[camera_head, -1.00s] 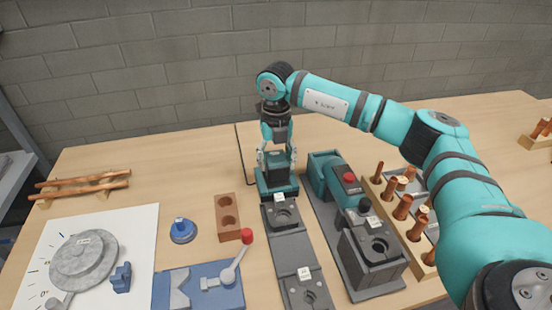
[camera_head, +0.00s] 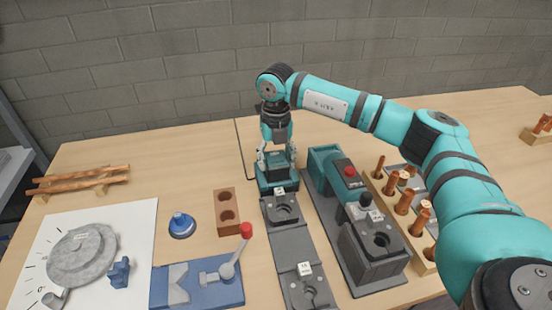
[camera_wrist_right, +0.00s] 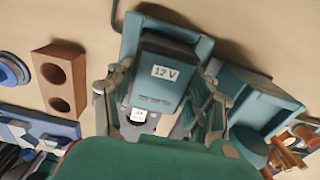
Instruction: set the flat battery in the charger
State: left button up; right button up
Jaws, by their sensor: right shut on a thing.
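The battery (camera_wrist_right: 160,75) is a teal and dark block with a "12 V" label, upright between the fingers of my right gripper (camera_wrist_right: 162,112). In the head view my right gripper (camera_head: 277,157) points down at the charger, shut on the battery's sides. The charger (camera_head: 277,186) is a teal base on the table; its rim also shows behind the battery in the right wrist view (camera_wrist_right: 133,32). The battery is at the charger, but whether it is fully seated is hidden. My left gripper is not in view.
A grey fixture strip (camera_head: 290,243) lies just in front of the charger. A teal and grey machine (camera_head: 370,250) and a wooden rack (camera_head: 425,250) of copper pieces stand to the right. A brown two-hole block (camera_head: 228,213) and a blue clamp (camera_head: 198,284) are left.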

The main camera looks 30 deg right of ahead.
jog(key=shift+f+b, duration=0.4)
jog(key=shift+f, duration=0.25)
jog(key=o, duration=1.6)
jog(key=shift+c, duration=0.2)
